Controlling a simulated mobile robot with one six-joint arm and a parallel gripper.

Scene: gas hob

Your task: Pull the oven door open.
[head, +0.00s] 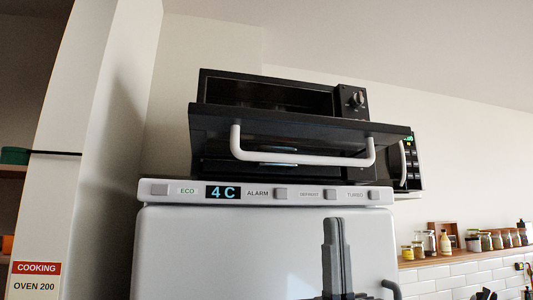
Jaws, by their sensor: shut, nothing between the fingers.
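The small black oven (353,101) stands on top of a white fridge. Its door (300,127) is hinged down and well open, tilted out toward me, with the dark cavity (270,94) showing above it. The white bar handle (300,158) hangs at the front of the door.
The fridge (230,250) has a control panel (165,189) reading 4 C. A black microwave (413,160) stands behind to the right. A spice shelf (440,260) with several jars is at right. A white wall edge (95,120) rises at left.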

